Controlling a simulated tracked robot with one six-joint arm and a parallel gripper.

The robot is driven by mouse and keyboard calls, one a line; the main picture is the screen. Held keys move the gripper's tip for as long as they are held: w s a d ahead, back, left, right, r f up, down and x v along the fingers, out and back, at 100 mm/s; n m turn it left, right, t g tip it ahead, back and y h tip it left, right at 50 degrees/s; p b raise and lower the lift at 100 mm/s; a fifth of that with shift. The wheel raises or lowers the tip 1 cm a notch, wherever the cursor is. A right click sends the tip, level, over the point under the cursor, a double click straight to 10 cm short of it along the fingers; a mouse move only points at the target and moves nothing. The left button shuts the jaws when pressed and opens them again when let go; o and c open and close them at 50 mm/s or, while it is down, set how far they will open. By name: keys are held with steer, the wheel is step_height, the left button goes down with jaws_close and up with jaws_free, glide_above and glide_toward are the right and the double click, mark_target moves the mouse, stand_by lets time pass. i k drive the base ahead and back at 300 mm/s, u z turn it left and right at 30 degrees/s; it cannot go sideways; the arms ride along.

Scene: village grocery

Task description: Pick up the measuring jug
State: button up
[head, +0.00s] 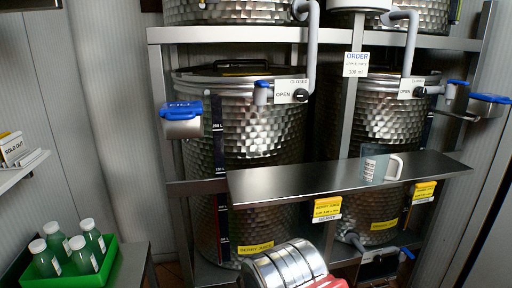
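The measuring jug (370,170) is small and clear, with white markings and a pale handle on its right side. It stands upright on the steel shelf (290,182) in front of the right-hand tank, right of the shelf's middle. I cannot make out any contents in it. A silver, ringed part of my arm shows at the bottom centre, below and left of the jug. I cannot make out my gripper's fingers in this view, so nothing shows of their opening or of anything held.
Two large dimpled steel tanks (258,135) stand in a metal rack behind the shelf, with grey pipes and valves above. An order sign (356,64) hangs above the jug. A green crate (72,272) of bottles stands lower left.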

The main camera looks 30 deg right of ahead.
mark_target(375, 158)
steer(key=u, duration=0.05)
steer(key=k, duration=0.5)
steer(key=z, duration=0.35)
steer(key=i, duration=0.25)
steer(key=z, duration=1.2)
